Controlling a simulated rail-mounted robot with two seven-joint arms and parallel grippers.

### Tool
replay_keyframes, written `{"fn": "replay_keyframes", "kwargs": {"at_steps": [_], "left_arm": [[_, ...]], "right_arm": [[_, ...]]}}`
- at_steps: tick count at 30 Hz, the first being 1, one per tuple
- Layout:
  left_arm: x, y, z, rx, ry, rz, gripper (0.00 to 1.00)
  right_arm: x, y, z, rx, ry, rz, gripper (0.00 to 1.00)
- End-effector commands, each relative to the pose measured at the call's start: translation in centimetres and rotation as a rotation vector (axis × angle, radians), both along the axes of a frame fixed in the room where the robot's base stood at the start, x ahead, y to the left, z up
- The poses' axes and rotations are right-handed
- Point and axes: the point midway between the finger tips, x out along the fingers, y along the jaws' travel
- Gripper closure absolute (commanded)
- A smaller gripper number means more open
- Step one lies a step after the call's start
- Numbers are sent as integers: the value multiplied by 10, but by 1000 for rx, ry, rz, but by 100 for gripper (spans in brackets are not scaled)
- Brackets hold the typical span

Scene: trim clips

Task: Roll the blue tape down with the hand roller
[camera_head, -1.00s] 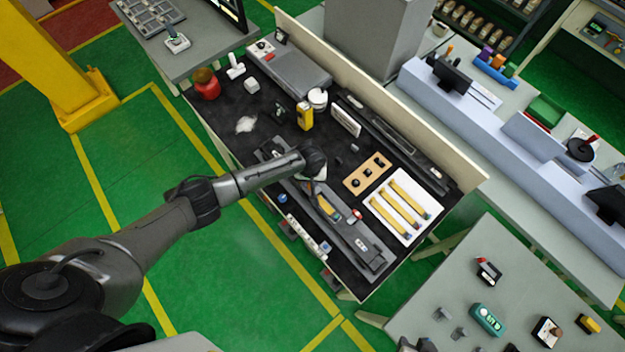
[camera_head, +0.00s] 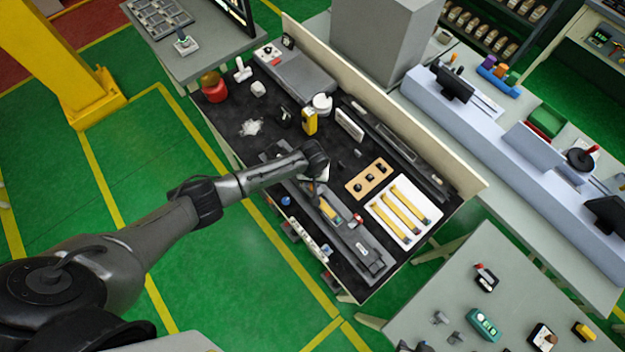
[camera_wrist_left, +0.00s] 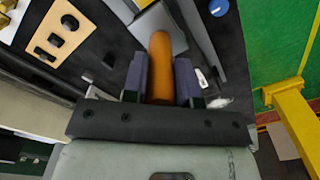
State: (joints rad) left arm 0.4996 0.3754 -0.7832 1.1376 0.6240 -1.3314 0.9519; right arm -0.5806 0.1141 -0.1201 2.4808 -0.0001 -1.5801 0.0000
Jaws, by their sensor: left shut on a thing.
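In the wrist view, an orange rounded handle (camera_wrist_left: 161,55), which looks like the hand roller's, lies between the two dark finger pads of my left gripper (camera_wrist_left: 160,78). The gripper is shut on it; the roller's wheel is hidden. In the head view, my left gripper (camera_head: 320,174) is over the dark bench, at the far end of a long grey trim part (camera_head: 352,243). A yellowish piece (camera_head: 328,209) shows beside the gripper over this part. I cannot make out a blue tape strip. A small blue round thing (camera_head: 286,201) is on the bench; it also shows in the wrist view (camera_wrist_left: 219,7).
A white board (camera_head: 377,210) with yellow strips and a wooden block with black knobs (camera_head: 369,180) lie right of the trim part. A red jar (camera_head: 214,92), a yellow device (camera_head: 309,121) and a white tape-like roll (camera_head: 322,103) stand farther back. A low wall edges the bench.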

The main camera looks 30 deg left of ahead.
Motion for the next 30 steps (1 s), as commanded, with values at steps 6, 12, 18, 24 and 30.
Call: {"fn": "replay_keyframes", "kwargs": {"at_steps": [6, 12, 18, 24, 30], "left_arm": [[1, 0, 17, -2, -3, -2, 100], [1, 0, 33, -2, -5, 0, 100], [2, 0, 46, -2, -5, -1, 100], [1, 0, 51, -1, -4, -1, 100], [1, 0, 52, -1, -4, 0, 100]], "right_arm": [[0, -1, -2, -3, 1, 1, 57], [0, -3, -2, -8, 1, 6, 57], [0, -3, -2, -11, 0, 7, 57], [0, -3, -2, -10, 1, 6, 57], [0, -2, -2, -6, 1, 3, 57]]}}
